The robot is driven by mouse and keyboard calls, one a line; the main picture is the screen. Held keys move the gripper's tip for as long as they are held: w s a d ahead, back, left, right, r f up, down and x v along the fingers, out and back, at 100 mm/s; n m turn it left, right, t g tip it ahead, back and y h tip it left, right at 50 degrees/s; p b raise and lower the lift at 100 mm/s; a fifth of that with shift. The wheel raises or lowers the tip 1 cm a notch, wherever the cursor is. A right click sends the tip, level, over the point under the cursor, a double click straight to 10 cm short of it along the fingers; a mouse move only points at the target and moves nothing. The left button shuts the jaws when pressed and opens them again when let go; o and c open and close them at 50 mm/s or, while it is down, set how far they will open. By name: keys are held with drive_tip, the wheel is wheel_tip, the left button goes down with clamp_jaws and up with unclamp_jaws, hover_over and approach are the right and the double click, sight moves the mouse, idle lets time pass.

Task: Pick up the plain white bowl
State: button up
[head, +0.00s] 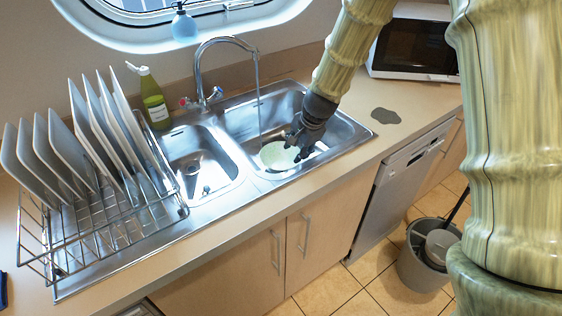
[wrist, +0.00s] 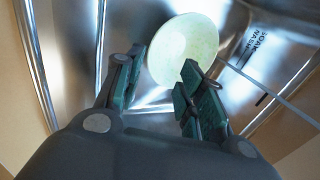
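The plain white bowl (head: 278,155) sits in the larger, right-hand sink basin (head: 240,122). It looks pale, slightly greenish, and round. In the wrist view the bowl (wrist: 183,50) lies just beyond my fingertips, towards the right finger. My gripper (head: 298,146) is down inside the basin at the bowl's right side and hides part of it in the head view. In the wrist view my gripper (wrist: 157,75) has its two fingers apart, with a clear gap between them. I cannot tell whether a finger touches the bowl.
A faucet (head: 222,62) arches over the sink, with a thin stream below its spout. A wire rack (head: 110,225) with several plates stands left, near a green bottle (head: 153,98). A microwave (head: 415,45) stands back right. A bucket (head: 425,260) is on the floor.

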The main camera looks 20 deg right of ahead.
drive_tip(key=shift+s+d+f+p+x, duration=0.1)
drive_tip(key=shift+s+p+x, duration=0.1)
drive_tip(key=shift+x, duration=1.5)
drive_tip(key=shift+s+d+f+p+x, duration=0.15)
drive_tip(key=shift+p+x, duration=0.1)
drive_tip(key=shift+x, duration=1.45)
drive_tip(key=shift+s+a+r+p+x, duration=0.1)
drive_tip(key=shift+s+p+x, duration=0.1)
drive_tip(key=shift+x, duration=1.45)
drive_tip(key=shift+f, duration=0.1)
drive_tip(key=shift+c, duration=0.5)
clamp_jaws()
